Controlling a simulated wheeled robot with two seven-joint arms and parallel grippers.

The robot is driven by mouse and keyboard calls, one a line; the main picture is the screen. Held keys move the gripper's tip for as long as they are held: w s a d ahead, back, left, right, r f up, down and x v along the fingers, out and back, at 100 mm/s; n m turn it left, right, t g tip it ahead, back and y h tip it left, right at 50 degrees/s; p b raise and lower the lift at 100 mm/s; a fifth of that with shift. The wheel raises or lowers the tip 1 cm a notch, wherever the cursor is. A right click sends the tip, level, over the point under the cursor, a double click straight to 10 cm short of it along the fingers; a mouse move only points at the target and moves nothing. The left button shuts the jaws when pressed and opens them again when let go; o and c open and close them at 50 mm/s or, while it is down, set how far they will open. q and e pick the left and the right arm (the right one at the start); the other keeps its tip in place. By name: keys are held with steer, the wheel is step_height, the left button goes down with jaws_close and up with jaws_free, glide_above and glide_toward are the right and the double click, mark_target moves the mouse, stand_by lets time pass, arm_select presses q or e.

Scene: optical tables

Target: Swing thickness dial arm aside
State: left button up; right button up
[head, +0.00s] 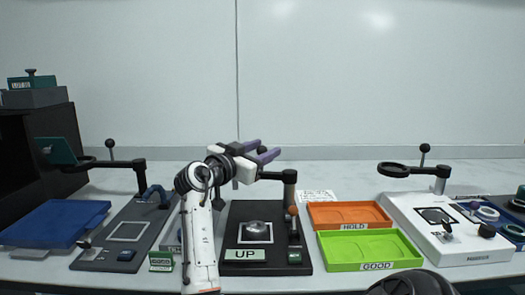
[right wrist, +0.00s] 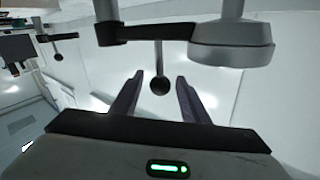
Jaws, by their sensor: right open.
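The middle station has a dark base (head: 236,212) with a post (head: 290,190) at its right rear. The black dial arm (head: 272,176) reaches left from that post above the base; its left end is hidden behind my right gripper. In the right wrist view the dial arm (right wrist: 160,32) carries a round grey head (right wrist: 230,45). A dark ball knob (right wrist: 160,85) on a thin stem shows between the fingers of my right gripper (right wrist: 158,92), with gaps on both sides. In the head view my right gripper (head: 262,150) is open, its purple fingers pointing right. My left gripper is not visible.
A silver round part (head: 257,228) sits on the base, beside an UP sign (head: 245,255) and an orange-knobbed lever (head: 293,212). Orange HOLD (head: 350,214) and green GOOD (head: 369,250) trays lie right. Other ringed-arm stations stand left (head: 112,240) and right (head: 465,250).

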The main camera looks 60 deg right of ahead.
steer(key=shift+w+a+f, duration=0.1)
steer(key=shift+w+a, duration=0.05)
steer(key=shift+a, duration=0.35)
steer(key=w+a, duration=0.1)
steer(key=a, duration=0.8)
steer(key=shift+w, duration=0.2)
steer(key=shift+a+r, duration=0.1)
steer(key=shift+r, duration=0.1)
step_height(320, 180, up, 6)
steer(key=p, duration=0.6)
steer(key=shift+r, duration=0.15)
